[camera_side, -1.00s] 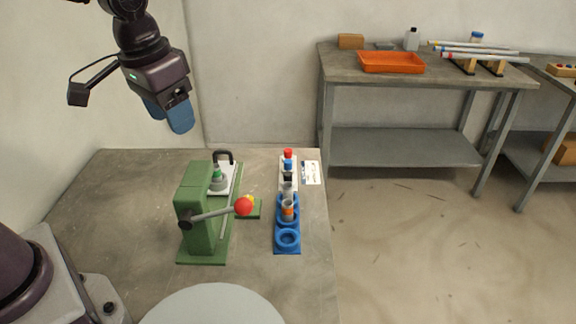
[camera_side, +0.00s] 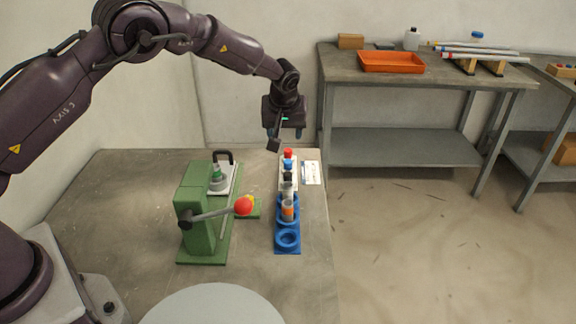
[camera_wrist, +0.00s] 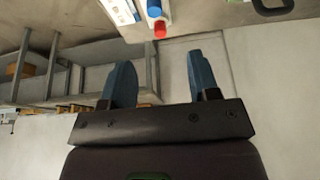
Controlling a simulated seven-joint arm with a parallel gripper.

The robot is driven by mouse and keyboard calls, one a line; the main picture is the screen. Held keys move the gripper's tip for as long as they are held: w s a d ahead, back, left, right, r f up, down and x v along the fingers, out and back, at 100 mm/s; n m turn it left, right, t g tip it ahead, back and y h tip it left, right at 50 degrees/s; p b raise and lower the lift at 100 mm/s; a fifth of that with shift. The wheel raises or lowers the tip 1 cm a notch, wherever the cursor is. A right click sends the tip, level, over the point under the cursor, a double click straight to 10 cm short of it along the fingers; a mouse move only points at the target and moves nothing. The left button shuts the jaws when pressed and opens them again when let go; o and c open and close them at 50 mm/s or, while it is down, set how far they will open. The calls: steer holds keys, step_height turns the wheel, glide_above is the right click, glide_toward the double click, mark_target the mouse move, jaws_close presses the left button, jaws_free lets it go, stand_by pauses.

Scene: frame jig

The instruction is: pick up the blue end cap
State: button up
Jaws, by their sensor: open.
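The blue end cap (camera_side: 288,165) stands in a row on a narrow white holder at the right side of the workbench, just in front of a red cap (camera_side: 288,154). In the wrist view the blue cap (camera_wrist: 154,9) is at the top edge, partly cut off, with the red cap (camera_wrist: 160,30) below it. My gripper (camera_side: 284,134) hangs above and behind the caps, apart from them. Its two blue fingers are spread and empty, as the wrist view (camera_wrist: 160,70) also shows.
A green press (camera_side: 199,215) with a red-balled lever (camera_side: 243,205) stands left of the caps. A blue ring stand (camera_side: 288,250) holding a cylinder is in front of them, and a white card (camera_side: 311,173) lies at right. The back bench carries an orange tray (camera_side: 391,62).

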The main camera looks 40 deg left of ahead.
glide_above(288, 161)
steer(key=s, duration=0.2)
steer(key=f, duration=0.6)
steer(key=shift+w+d+f, duration=0.1)
steer(key=shift+d+f, duration=0.3)
steer(key=shift+d+x, duration=0.25)
steer(key=shift+x, duration=1.05)
steer(key=shift+d+x, duration=0.2)
steer(key=shift+x, duration=1.1)
steer(key=c, duration=1)
